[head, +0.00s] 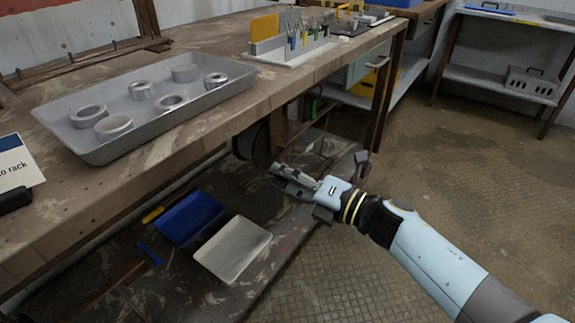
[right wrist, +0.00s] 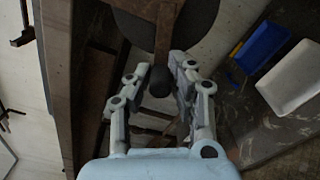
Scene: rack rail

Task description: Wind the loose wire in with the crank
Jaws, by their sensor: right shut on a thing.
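A dark round reel (right wrist: 205,25) hangs under the workbench; in the head view it shows partly (head: 253,143) below the table edge. A brown crank arm (right wrist: 167,35) crosses its face and ends in a black handle knob (right wrist: 160,82). My right gripper (right wrist: 158,78) has its fingers on both sides of the knob and is shut on it. In the head view the same gripper (head: 277,172) reaches in from the right, under the bench edge. I cannot make out the loose wire in either view. My left gripper is not in view.
The bench (head: 160,148) carries a grey tray (head: 125,150) with several metal rings and a rack of tools (head: 290,48). Below are a blue bin (head: 190,217) and a white tray (head: 233,250) on the lower shelf. The floor at right (head: 460,170) is clear.

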